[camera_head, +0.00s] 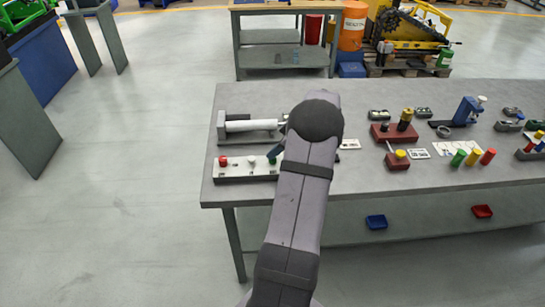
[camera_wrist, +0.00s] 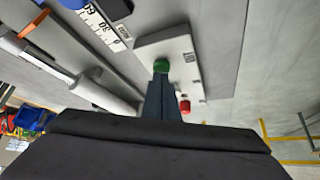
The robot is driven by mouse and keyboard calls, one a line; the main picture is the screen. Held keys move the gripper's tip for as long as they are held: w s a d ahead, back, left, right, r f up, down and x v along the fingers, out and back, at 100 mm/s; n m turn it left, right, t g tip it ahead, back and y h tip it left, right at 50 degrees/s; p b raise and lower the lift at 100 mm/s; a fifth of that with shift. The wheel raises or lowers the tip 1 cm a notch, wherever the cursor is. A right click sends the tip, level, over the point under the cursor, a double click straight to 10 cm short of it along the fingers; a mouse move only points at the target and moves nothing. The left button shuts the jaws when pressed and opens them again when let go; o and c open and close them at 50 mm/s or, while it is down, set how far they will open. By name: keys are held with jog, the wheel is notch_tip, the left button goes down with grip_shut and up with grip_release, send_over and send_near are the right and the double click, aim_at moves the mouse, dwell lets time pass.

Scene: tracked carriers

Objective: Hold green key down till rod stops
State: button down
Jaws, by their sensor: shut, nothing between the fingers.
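The green key (camera_head: 272,161) is at the right end of a pale control box (camera_head: 238,179) on the table's left side. My gripper (camera_head: 274,154) is shut and empty, its dark fingers slanting down at the green key. In the wrist view the fingertips (camera_wrist: 160,80) overlap the lower edge of the green key (camera_wrist: 161,66); I cannot tell whether they press it. A white cylinder (camera_head: 250,125) with its rod lies behind the box; it also shows in the wrist view (camera_wrist: 102,96). My arm hides its right end. I cannot tell whether the rod moves.
A white key (camera_head: 251,160) and a red key (camera_head: 223,161) share the box, left of the green one. A scale strip (camera_wrist: 100,25) lies near the rod. Several fixtures, including a blue press (camera_head: 468,111) and a dark red block (camera_head: 394,133), stand to the right.

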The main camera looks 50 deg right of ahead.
aim_at(274, 159)
jog(key=shift+s+a+f, duration=0.15)
dwell(0.4)
jog(key=shift+r+p, duration=0.45)
jog(key=shift+r, duration=1.55)
